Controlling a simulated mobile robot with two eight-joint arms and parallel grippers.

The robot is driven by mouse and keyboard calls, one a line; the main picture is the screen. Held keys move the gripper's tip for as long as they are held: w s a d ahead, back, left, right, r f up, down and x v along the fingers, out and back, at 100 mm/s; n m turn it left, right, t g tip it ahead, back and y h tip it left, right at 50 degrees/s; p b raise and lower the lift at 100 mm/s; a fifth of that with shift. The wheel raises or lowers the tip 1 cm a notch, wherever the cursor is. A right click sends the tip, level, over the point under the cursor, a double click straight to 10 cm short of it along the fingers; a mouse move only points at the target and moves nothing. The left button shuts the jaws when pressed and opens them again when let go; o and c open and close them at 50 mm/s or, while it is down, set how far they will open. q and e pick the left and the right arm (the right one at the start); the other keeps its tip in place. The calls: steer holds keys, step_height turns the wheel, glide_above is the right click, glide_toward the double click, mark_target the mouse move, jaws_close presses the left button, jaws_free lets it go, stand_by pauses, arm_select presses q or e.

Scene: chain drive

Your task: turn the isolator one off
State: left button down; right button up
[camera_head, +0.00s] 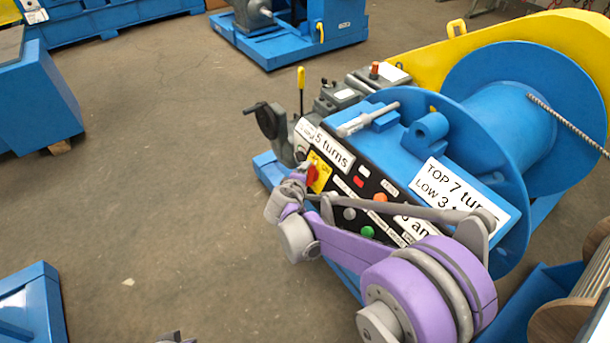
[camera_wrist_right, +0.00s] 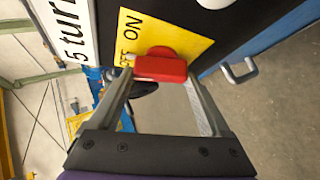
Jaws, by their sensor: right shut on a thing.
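The isolator is a red rotary handle (camera_wrist_right: 162,66) on a yellow plate (camera_wrist_right: 188,44), on the black panel of the blue winch. In the right wrist view the plate reads ON, with a second, partly covered label that looks like OFF. The handle's left end, with a small white mark, lies at that covered label. My right gripper (camera_wrist_right: 160,78) has its fingers on both ends of the handle. In the head view the red handle (camera_head: 312,174) shows just beyond my right gripper (camera_head: 300,182). A grey piece (camera_head: 175,337) at the bottom edge appears to be my left gripper, mostly cut off.
The black panel carries an orange button (camera_head: 380,197), a green button (camera_head: 367,232) and several labels. The large blue drum (camera_head: 500,120) is at right. Open floor (camera_head: 170,170) lies to the left.

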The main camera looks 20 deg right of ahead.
steer(key=n+g, duration=0.1)
steer(key=n, duration=0.1)
steer(key=n+g+y+p, duration=0.1)
steer(key=n+g, duration=0.1)
steer(key=shift+w+d+r, duration=0.1)
steer(key=shift+r, duration=0.05)
steer(key=shift+n, duration=0.3)
stand_by(0.4)
steer(key=o, duration=1.2)
steer(key=p+v, duration=0.2)
steer(key=v, duration=0.9)
steer(key=shift+w, duration=0.1)
